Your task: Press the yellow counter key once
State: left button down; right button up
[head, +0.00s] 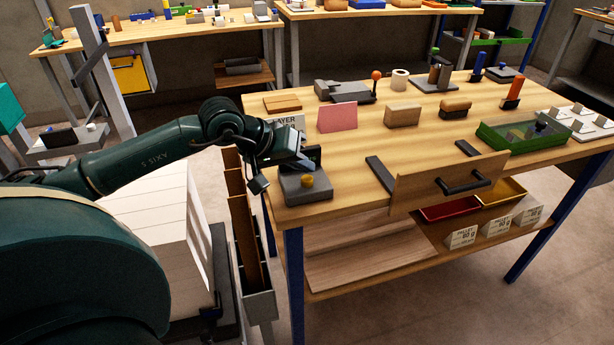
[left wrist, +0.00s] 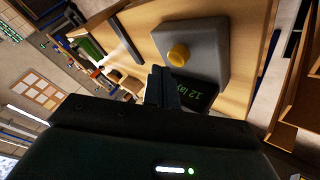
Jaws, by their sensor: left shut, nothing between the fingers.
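The yellow counter key (head: 307,181) is a round knob on top of a grey counter box (head: 306,194) at the near left corner of the wooden table. It also shows in the left wrist view (left wrist: 179,54), with a dark display (left wrist: 200,94) reading "12 lay", the rest cut off. My left gripper (head: 306,163) is shut and empty, just behind and above the key in the head view. In the left wrist view its fingertips (left wrist: 160,72) are close to the key, with a gap in the picture. My right gripper is not in view.
A white sign reading "LAYER" (head: 286,122) and a pink card (head: 337,117) stand behind the counter. A dark strip (head: 380,173) lies right of it. Upright boards (head: 240,215) stand left of the table.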

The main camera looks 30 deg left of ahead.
aim_at(302, 180)
pick_arm(q)
jog(key=shift+r, duration=0.1)
jog(key=shift+r+p, duration=1.05)
jog(key=shift+r, duration=1.4)
